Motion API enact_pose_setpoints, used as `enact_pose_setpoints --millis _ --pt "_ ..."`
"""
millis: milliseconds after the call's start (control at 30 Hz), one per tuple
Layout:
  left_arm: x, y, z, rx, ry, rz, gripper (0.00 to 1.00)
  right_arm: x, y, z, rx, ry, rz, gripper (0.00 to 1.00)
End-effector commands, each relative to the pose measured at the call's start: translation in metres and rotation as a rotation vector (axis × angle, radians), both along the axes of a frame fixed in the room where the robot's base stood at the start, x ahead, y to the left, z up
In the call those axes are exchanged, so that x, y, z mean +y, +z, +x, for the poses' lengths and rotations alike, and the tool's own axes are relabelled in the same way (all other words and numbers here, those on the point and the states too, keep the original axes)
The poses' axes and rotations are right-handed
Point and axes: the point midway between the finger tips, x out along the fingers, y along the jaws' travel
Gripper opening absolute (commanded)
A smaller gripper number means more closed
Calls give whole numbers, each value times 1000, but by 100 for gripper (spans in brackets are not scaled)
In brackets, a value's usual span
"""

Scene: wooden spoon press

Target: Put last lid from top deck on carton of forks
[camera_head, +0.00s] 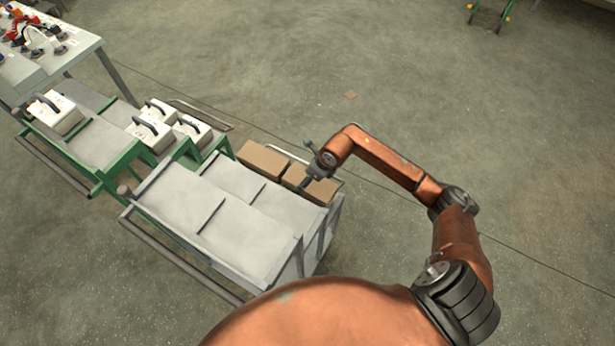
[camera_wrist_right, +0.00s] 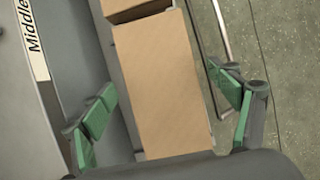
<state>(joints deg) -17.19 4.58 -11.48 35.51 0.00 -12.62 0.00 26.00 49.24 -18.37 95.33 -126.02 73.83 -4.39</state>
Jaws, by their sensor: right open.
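Two brown cartons stand side by side at the far right edge of the grey trolley, a farther one (camera_head: 263,159) and a nearer one (camera_head: 320,190). Both show flat brown tops; I cannot tell which holds forks or whether a top is a loose lid. My right gripper (camera_head: 306,184) is over the nearer carton. In the right wrist view, this gripper (camera_wrist_right: 164,88) is open, with green-padded fingers on either side of a long brown carton top (camera_wrist_right: 170,75). Nothing is held. The grey top deck (camera_head: 225,215) looks bare. My left gripper is out of view.
Green-framed trolleys (camera_head: 100,140) with white, black-handled boxes (camera_head: 150,132) adjoin at the left. A white table (camera_head: 75,50) with tools stands at the upper left. A "Middle" label (camera_wrist_right: 36,45) marks a deck.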

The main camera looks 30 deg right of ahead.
Motion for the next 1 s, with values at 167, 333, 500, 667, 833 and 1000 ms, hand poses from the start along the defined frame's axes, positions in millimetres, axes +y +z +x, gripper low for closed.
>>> enact_pose_setpoints --millis 167,333,500,667,833,1000 --pt "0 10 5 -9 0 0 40 -4 28 -5 -5 2 -2 82" --pt "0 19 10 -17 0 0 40 -11 64 -18 -6 2 -4 82" --pt "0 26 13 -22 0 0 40 -17 95 -30 -3 1 -2 82" --pt "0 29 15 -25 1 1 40 -20 113 -37 -1 1 -1 82" --pt "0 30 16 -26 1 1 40 -21 120 -40 -1 1 -1 82" --pt "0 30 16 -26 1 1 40 -21 120 -41 -1 0 0 82"
